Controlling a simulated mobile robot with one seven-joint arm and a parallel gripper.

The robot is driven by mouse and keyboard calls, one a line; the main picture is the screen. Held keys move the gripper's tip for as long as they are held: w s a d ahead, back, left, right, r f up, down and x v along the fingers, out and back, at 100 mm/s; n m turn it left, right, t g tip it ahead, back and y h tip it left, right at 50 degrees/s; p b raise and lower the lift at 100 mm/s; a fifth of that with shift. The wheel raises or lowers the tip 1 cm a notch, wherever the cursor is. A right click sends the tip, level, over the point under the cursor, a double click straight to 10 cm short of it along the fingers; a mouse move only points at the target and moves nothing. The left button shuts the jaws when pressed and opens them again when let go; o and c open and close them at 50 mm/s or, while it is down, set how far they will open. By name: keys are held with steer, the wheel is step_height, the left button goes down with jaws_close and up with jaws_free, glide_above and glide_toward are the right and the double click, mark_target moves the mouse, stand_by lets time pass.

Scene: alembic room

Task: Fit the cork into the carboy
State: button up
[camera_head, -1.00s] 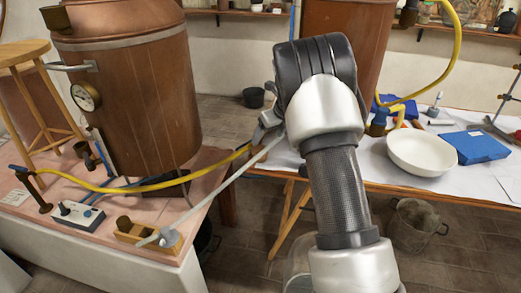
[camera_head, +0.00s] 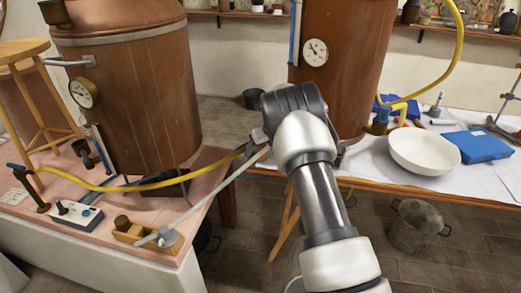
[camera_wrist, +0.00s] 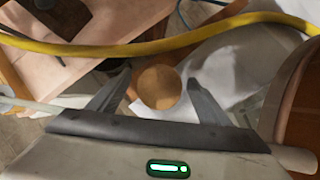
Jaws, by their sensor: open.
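In the wrist view, a round brown disc (camera_wrist: 159,87), which looks like the cork seen end-on, shows between the two fingers of my gripper (camera_wrist: 158,78). The fingers are open, with a gap on each side of the disc. I cannot tell how far below the fingertips it lies or what it rests on. In the head view my gripper is mostly hidden behind my wrist, over the gap between the two tables. I cannot make out the carboy in either view.
A yellow hose (camera_head: 140,186) runs by the gripper and crosses the wrist view. Copper vessels stand at left (camera_head: 130,100) and behind the arm (camera_head: 345,80). A white bowl (camera_head: 424,152) and blue box (camera_head: 476,146) sit on the right table. A bucket (camera_head: 415,225) stands below.

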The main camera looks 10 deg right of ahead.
mark_target(260, 148)
steer(key=c, duration=1.1)
steer(key=shift+r+p, duration=1.95)
steer(key=shift+r, duration=0.2)
